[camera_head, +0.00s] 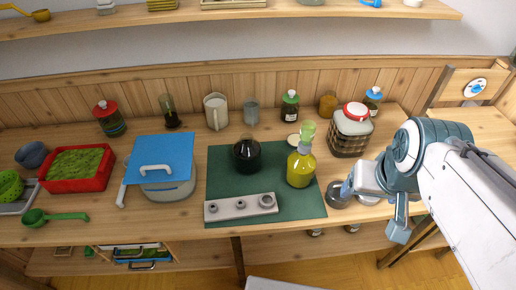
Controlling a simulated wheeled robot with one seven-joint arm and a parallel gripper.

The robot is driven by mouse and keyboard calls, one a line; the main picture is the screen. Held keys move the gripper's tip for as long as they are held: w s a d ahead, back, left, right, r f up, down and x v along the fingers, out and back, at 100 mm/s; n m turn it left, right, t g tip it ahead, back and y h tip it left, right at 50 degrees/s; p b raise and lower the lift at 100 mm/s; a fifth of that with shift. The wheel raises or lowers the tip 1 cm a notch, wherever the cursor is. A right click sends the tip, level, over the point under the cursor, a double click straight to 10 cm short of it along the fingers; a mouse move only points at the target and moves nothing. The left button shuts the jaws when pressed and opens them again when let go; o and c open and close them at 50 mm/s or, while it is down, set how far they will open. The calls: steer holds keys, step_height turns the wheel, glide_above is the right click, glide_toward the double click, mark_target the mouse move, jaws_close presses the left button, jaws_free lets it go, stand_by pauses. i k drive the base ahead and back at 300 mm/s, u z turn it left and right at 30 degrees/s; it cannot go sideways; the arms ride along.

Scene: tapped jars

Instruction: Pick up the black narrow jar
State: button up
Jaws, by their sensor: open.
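Several dark vessels are in view, and I cannot tell for sure which one is the black narrow jar. A slim, dark-bottomed jar (170,112) stands upright at the back left of the counter. A small dark jar with a green lid (290,107) stands near the back wall, right of centre. A wider black round vessel (247,157) sits on the green mat. My gripper (373,208) is open over the right front of the counter, apart from all three, with metal dishes (338,195) close to it or under it. Nothing shows between its fingers.
A yellow bottle (300,168) and a grey knobbed panel (241,208) are on the green mat (223,175). A checked jar with a red lid (351,132) stands left of my arm. A blue board (158,157), red tray (101,168) and red-lidded jar (110,118) are at left.

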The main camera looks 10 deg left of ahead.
mark_target(247, 150)
steer(key=z, duration=2.3)
steer(key=k, duration=1.2)
steer(key=u, duration=2.25)
steer(key=i, duration=0.5)
